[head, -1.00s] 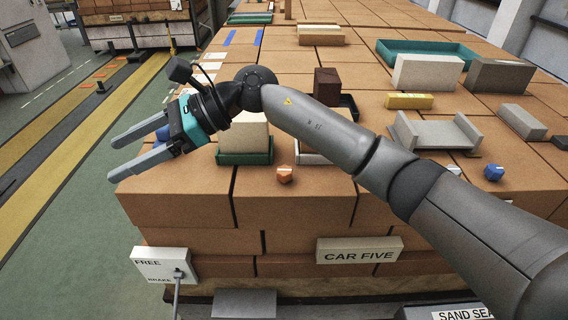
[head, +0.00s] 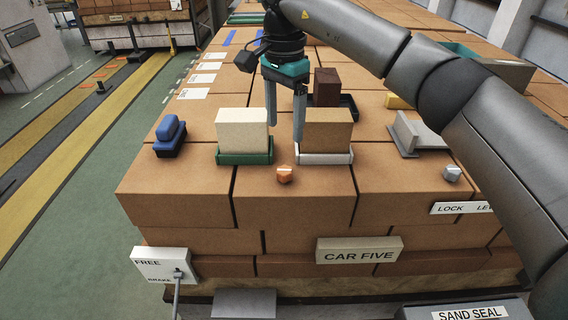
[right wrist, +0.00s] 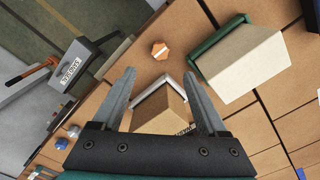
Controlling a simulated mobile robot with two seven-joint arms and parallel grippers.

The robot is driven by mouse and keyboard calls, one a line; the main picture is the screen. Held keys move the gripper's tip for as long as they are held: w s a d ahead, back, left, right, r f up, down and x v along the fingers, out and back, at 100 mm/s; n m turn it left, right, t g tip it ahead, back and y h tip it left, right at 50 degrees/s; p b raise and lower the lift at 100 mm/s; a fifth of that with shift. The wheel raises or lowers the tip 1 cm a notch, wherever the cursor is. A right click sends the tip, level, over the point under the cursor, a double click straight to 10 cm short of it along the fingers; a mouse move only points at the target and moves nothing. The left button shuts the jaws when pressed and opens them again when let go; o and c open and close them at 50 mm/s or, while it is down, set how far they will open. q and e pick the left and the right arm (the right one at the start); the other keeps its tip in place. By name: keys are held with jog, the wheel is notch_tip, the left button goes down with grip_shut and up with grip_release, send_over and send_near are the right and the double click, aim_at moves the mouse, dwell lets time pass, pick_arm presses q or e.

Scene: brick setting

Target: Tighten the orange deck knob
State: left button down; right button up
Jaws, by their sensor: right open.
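The orange deck knob (head: 285,174) sits on the brick deck near its front edge, with a pale mark on its top. It also shows in the right wrist view (right wrist: 160,50), beyond the fingertips. My right gripper (head: 285,138) points down with its fingers apart and nothing between them that I can confirm. It is above and behind the knob, apart from it, near the tan block (head: 328,128) in its white tray. In the right wrist view the tan block (right wrist: 160,108) appears between the fingers, below them. My left gripper is not in view.
A cream block (head: 242,130) in a green tray stands left of the gripper, and a blue object (head: 171,134) farther left. A grey channel piece (head: 418,134) and a grey knob (head: 452,174) are at right. The brake lever box (head: 161,265) is at front left. Deck around the knob is clear.

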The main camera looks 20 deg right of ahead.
aim_at(284, 170)
notch_tip(284, 170, down, 11)
jog(key=shift+f+p, duration=0.1)
jog(key=shift+p, duration=0.2)
grip_shut()
dwell(0.6)
